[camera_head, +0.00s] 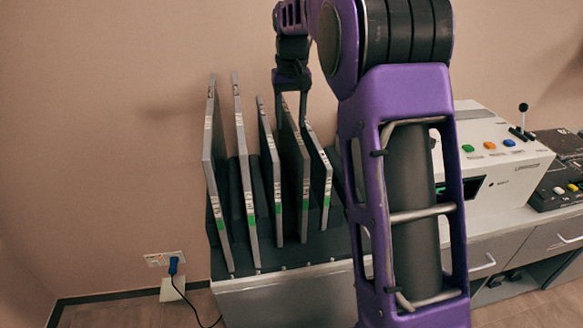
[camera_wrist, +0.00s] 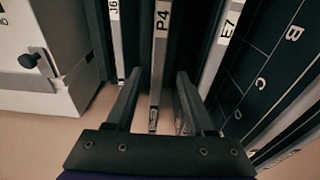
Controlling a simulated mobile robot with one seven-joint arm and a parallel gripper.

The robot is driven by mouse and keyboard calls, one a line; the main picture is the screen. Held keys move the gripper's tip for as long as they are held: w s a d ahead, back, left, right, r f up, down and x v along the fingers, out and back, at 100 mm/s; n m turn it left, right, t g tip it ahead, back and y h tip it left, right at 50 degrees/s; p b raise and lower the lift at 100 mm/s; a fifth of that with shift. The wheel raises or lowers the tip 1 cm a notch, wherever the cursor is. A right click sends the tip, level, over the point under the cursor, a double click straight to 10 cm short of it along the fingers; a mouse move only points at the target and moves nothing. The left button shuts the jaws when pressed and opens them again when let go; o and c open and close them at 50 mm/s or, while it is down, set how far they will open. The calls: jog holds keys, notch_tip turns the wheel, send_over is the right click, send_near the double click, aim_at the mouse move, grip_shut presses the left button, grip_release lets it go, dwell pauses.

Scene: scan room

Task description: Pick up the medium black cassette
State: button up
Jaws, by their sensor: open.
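Several flat cassettes with grey edges and dark faces stand upright in a black slotted rack (camera_head: 329,246), taller at the left and shorter at the right. In the wrist view, the cassette labelled P4 (camera_wrist: 156,85) lies between the two fingers of my gripper (camera_wrist: 160,74), with a gap on each side. Cassettes J6 (camera_wrist: 115,42) and E7 (camera_wrist: 214,60) flank P4. Which one counts as medium is not marked.
The rack stands on a grey cabinet (camera_head: 285,302) against the wall. A white machine (camera_head: 489,160) with coloured buttons is to the right, with a black control box (camera_head: 563,185) beyond it. A wall socket with a blue plug (camera_head: 173,264) is at lower left.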

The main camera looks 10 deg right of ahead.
aim_at(291, 142)
jog(key=f, duration=0.2)
jog(key=f+b, duration=0.1)
jog(key=f, duration=0.2)
jog(key=w+f, duration=0.1)
jog(key=f, duration=0.2)
jog(key=shift+w+d+b, duration=0.1)
jog(key=shift+d+b, duration=0.05)
jog(key=shift+b, duration=0.2)
grip_shut()
jog(key=shift+r, duration=0.1)
dwell(0.9)
